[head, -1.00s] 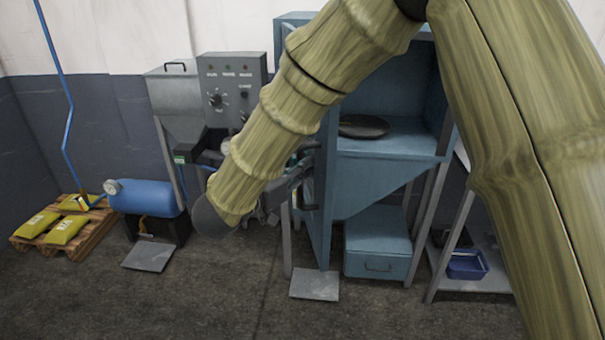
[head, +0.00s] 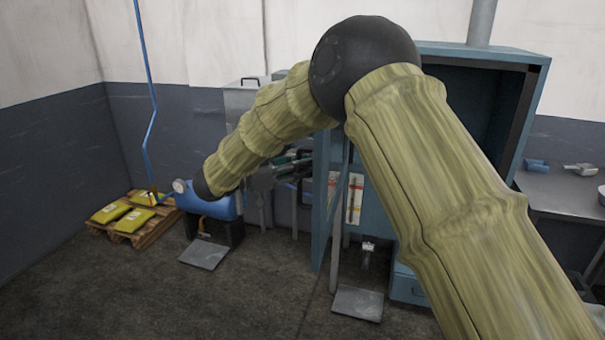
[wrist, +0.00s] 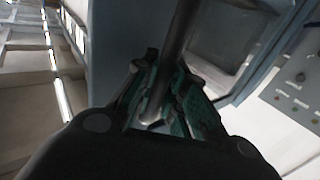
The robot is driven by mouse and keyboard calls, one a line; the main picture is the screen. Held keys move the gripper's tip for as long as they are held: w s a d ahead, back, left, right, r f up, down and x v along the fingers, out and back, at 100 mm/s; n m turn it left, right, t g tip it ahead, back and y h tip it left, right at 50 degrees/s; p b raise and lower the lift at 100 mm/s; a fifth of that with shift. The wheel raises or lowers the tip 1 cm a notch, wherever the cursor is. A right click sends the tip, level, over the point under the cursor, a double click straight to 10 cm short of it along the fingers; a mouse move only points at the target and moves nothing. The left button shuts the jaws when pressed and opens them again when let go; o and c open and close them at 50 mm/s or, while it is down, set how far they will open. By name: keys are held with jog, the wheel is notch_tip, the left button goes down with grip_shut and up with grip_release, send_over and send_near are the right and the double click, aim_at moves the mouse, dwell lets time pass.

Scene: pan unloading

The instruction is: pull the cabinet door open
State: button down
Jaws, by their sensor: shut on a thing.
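The blue cabinet (head: 470,50) stands right of centre in the head view, its dark interior showing at the right behind my arm. Its door (head: 322,200) stands open, out on the left side and seen at a steep angle. My gripper (head: 285,168) is left of the door, partly hidden by my arm. In the wrist view my gripper (wrist: 158,112) is shut around the dark bar handle (wrist: 183,30), with green finger pads on both sides. The blue-grey door face (wrist: 125,40) lies behind the handle.
A blue tank (head: 215,207) and a pallet (head: 155,232) with yellow bags stand at the left. A metal table (head: 565,190) with small items is at the right. A grey floor plate (head: 358,303) lies below the door. Open floor lies at the front left.

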jog(key=shift+a+f, duration=0.25)
jog(key=shift+a, duration=0.45)
jog(key=c, duration=1.5)
grip_release()
jog(key=shift+r, duration=0.15)
jog(key=shift+o, duration=0.2)
jog(key=shift+d, duration=0.1)
